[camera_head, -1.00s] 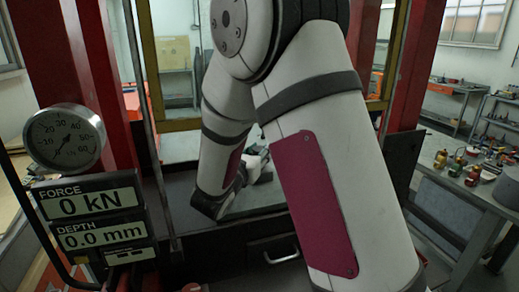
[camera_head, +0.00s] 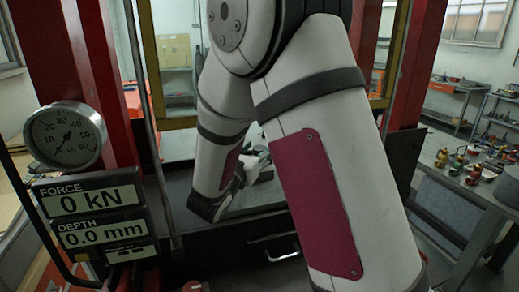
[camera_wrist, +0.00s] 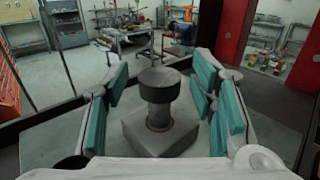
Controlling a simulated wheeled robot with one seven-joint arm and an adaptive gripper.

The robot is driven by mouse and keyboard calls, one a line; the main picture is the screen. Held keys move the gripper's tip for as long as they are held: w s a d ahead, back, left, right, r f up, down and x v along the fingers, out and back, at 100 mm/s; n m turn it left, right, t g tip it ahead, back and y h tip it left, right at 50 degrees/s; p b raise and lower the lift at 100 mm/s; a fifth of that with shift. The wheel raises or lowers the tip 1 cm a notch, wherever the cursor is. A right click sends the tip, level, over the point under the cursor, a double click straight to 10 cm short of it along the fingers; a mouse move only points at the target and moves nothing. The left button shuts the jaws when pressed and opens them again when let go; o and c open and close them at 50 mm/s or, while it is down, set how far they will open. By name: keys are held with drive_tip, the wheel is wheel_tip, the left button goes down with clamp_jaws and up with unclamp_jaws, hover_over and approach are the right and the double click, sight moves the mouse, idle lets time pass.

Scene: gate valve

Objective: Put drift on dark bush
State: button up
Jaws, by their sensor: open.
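In the wrist view a grey stem with a wide dark round head (camera_wrist: 158,84), which looks like the drift, stands upright on a square grey block (camera_wrist: 160,138). A thin dark ring (camera_wrist: 159,125) circles the stem's foot; I cannot tell whether it is the dark bush. My gripper (camera_wrist: 160,82) is open, with teal finger pads to the left and right of the head and stem. Gaps show on both sides, so it is not holding the piece. In the head view my arm hides most of this area.
A press with red columns (camera_head: 95,70) and a yellow frame surrounds the work area. A round gauge (camera_head: 65,137) and a display (camera_head: 95,215) reading 0 kN and 0.0 mm stand at left. A bench (camera_head: 465,185) with several small brass-coloured parts is at right.

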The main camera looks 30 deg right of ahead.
drive_tip(key=b+v, duration=0.1)
drive_tip(key=v, duration=0.8)
drive_tip(key=shift+s+a, duration=0.1)
drive_tip(key=shift+a, duration=0.1)
drive_tip(key=shift+s+a, duration=0.25)
drive_tip(key=shift+s, duration=0.2)
drive_tip(key=s+d+r+m+g, duration=0.1)
drive_tip(key=s+d+m+g, duration=0.65)
drive_tip(key=s+m, duration=0.3)
drive_tip(key=s+a+f+m+g+y, duration=0.25)
drive_tip(key=s+m+y, duration=0.4)
drive_tip(key=s, duration=0.35)
drive_tip(key=s+a+r+m+t+y, duration=0.1)
drive_tip(key=a+r+m+t+y, duration=0.3)
drive_tip(key=a+m+y, duration=0.3)
drive_tip(key=a+m, duration=0.1)
drive_tip(key=a, duration=0.2)
drive_tip(key=shift+s+a+r+m+t+y, duration=0.2)
drive_tip(key=shift+r+m+t+y, duration=0.1)
drive_tip(key=shift+y, duration=0.05)
